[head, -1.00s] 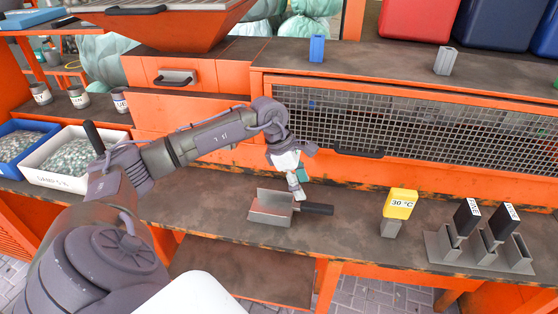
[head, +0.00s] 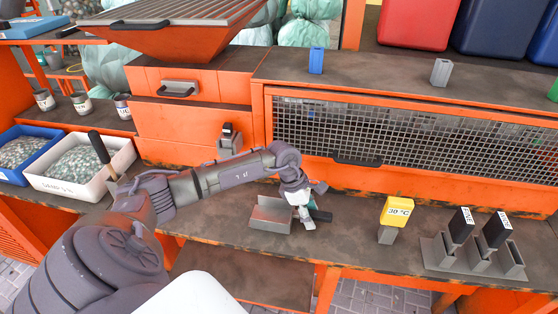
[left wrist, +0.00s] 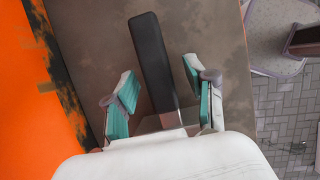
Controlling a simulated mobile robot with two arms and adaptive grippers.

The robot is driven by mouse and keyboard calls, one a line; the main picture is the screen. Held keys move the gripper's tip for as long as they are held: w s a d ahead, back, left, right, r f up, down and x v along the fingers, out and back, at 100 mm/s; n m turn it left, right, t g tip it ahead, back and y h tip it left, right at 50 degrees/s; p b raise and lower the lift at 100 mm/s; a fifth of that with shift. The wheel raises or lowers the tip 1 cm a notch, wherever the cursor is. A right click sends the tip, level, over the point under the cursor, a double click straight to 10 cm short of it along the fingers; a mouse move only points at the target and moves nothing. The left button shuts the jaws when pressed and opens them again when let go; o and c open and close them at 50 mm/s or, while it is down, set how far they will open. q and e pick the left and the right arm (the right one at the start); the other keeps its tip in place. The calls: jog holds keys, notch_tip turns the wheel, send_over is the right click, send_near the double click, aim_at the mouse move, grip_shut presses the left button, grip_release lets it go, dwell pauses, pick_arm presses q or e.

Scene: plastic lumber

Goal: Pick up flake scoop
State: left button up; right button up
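The flake scoop is a grey metal pan (head: 270,214) with a dark handle, lying on the bench top in the head view. Its black handle (left wrist: 152,60) runs up the middle of the left wrist view. My left gripper (head: 308,217) is at the handle, just right of the pan. In the left wrist view its two teal-padded fingers (left wrist: 160,88) stand apart, one on each side of the handle, with gaps showing. My right gripper is in neither view.
A yellow 30 °C block (head: 397,211) and a grey rack (head: 438,250) with dark labelled pieces stand to the right. A white bin of flakes (head: 118,165) and a blue bin (head: 40,160) stand at left. Wire mesh (head: 400,130) closes the back.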

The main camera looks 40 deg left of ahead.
pick_arm(q)
grip_shut()
jog(key=shift+r, duration=0.1)
